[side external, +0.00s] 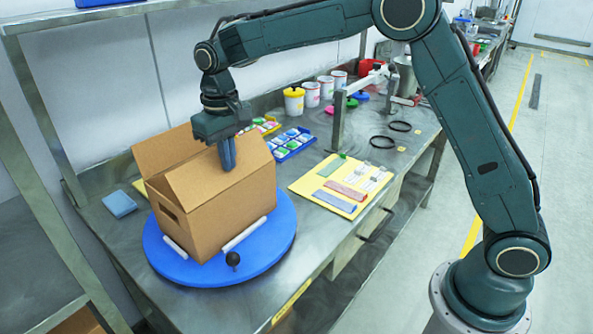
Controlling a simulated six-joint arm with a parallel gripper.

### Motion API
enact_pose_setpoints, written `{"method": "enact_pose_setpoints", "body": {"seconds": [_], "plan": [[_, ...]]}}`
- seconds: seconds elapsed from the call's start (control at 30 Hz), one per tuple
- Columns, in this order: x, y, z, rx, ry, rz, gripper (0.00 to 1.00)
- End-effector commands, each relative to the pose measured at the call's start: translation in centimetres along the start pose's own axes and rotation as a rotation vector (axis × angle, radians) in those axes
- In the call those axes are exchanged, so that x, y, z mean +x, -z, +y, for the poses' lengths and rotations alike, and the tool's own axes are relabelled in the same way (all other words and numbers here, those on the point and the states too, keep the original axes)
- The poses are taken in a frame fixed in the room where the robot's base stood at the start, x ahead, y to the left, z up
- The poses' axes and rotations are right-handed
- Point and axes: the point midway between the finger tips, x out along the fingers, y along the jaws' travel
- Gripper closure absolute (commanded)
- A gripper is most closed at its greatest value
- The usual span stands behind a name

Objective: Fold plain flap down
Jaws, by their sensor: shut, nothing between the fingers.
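A cardboard box (228,212) sits on a round blue turntable (270,248) on the steel bench. One flap (165,150) stands up at the back left of the box. Another plain flap (203,182) lies sloped over the box's top at the front. Whether the fingertips touch the cardboard I cannot tell. The inside of the box is hidden.
White bars (244,234) and a black knob (232,259) are on the turntable. A blue sponge (119,204) lies left. A blue tray (291,143), a yellow board (342,184) and a metal stand (338,121) are to the right. Bare bench lies between turntable and board.

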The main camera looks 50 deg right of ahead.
Motion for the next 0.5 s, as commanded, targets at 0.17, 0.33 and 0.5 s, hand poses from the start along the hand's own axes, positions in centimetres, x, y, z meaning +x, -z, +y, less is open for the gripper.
{"method": "enact_pose_setpoints", "body": {"seconds": [0.17, 0.33, 0.5], "plan": [[0.0, 1.0, 0.0, 0.000, 0.000, 0.000, 1.00], [0.0, 1.8, 0.0, 0.000, 0.000, 0.001, 1.00], [0.0, 2.5, 0.0, 0.000, 0.000, -0.001, 1.00]]}}
